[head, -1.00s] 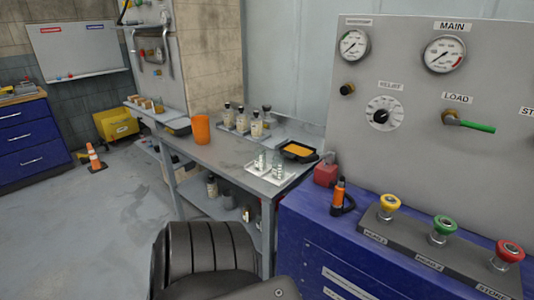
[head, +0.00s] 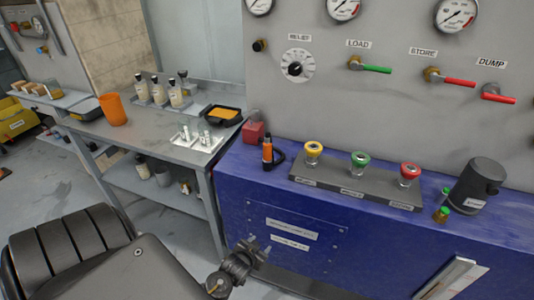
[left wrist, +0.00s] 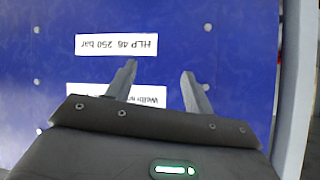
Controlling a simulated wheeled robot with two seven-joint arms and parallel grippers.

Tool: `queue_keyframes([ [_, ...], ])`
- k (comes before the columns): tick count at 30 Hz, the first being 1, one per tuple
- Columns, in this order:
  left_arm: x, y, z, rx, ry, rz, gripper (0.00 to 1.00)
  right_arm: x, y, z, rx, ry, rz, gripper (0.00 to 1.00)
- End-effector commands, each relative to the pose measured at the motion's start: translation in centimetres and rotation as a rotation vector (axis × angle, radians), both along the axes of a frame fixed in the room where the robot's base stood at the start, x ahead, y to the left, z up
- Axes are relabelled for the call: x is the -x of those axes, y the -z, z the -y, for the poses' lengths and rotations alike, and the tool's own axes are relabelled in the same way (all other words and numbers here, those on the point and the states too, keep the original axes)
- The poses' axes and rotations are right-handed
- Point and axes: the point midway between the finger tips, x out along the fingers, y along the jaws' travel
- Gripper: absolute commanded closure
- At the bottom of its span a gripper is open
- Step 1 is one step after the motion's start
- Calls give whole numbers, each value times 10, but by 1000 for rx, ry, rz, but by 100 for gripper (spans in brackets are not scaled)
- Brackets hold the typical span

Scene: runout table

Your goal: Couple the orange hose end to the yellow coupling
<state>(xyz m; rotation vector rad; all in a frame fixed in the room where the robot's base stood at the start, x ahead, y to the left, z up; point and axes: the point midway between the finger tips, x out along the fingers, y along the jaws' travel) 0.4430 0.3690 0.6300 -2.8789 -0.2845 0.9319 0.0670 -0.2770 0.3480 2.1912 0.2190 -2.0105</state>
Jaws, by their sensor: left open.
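The orange hose end (head: 267,150) stands upright on the top of the blue cabinet, near its left end, with a black part beside it. The yellow coupling (head: 313,152) is the leftmost of three couplings on a grey block, just right of the hose end. My left gripper (head: 256,246) is open and empty, low in front of the cabinet's blue front face, below the hose end and apart from it. In the left wrist view its two fingers (left wrist: 159,72) are spread before the blue panel with white labels. My right gripper is not in view.
A green coupling (head: 360,161) and a red coupling (head: 409,173) share the block. A red box (head: 253,132) is left of the hose end. A dark canister (head: 478,184) stands at the right. The gauge panel with valve levers rises behind. A grey workbench (head: 150,145) is at the left.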

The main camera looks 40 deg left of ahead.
Motion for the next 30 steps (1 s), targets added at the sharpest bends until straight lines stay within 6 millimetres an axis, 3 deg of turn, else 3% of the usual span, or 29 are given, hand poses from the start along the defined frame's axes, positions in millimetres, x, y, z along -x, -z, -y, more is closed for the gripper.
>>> queue_keyframes([
  [1, -21, -60, -9, -1, -24, 108, 48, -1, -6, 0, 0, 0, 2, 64],
  [3, -38, -131, -20, 1, -55, 237, 48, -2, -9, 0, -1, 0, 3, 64],
  [4, -42, -156, -24, 2, -66, 282, 48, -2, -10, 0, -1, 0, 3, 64],
  [6, -45, -204, -29, 7, -83, 369, 48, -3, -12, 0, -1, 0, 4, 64],
  [9, -46, -256, -36, 10, -103, 472, 48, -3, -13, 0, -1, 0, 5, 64],
  [12, -49, -292, -46, 4, -122, 569, 48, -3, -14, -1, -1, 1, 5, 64],
  [15, -48, -311, -50, 1, -132, 620, 48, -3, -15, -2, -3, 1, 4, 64],
  [20, -50, -316, -52, -1, -136, 634, 48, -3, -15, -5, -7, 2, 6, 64],
  [30, -94, -316, -67, -3, -134, 632, 48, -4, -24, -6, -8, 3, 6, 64],
])
